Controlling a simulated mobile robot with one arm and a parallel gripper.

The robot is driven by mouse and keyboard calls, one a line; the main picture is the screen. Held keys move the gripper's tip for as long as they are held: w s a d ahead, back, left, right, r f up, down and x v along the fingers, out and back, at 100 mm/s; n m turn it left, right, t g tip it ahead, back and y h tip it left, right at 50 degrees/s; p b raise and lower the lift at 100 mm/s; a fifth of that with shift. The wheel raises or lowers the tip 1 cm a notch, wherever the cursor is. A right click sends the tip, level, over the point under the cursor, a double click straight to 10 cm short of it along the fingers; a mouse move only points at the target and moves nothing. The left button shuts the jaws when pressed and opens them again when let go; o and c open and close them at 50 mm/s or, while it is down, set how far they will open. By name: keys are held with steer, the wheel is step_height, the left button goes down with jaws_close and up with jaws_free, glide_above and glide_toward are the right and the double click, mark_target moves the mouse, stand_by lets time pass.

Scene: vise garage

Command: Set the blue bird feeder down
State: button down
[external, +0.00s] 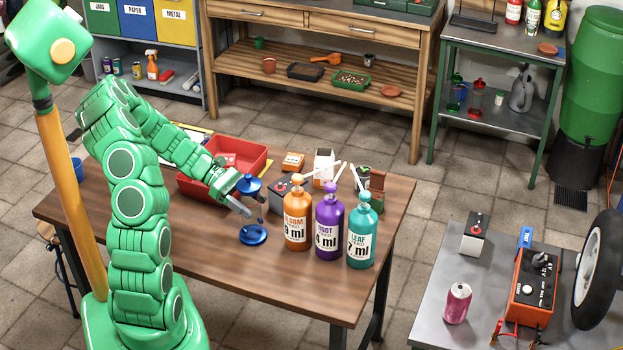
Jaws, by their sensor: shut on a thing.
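The blue bird feeder (253,235) is upright at the middle of the brown wooden table (212,260), with a blue cap (249,184) on top and a round blue dish below. Its middle part is hard to make out, perhaps clear. My gripper (246,210) comes in from the left and is shut on the feeder between cap and dish. The dish is at or just above the table top; I cannot tell whether it touches.
Orange (297,218), purple (328,228) and teal (361,238) pump bottles stand close on the right. A red bin (252,165) and a grey battery-like box (285,194) are behind. The table front is clear. A grey metal table (425,300) stands at right.

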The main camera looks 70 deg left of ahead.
steer(key=shift+c, duration=0.9)
jaws_free()
steer(key=v, duration=1.2)
steer(key=shift+r, duration=0.1)
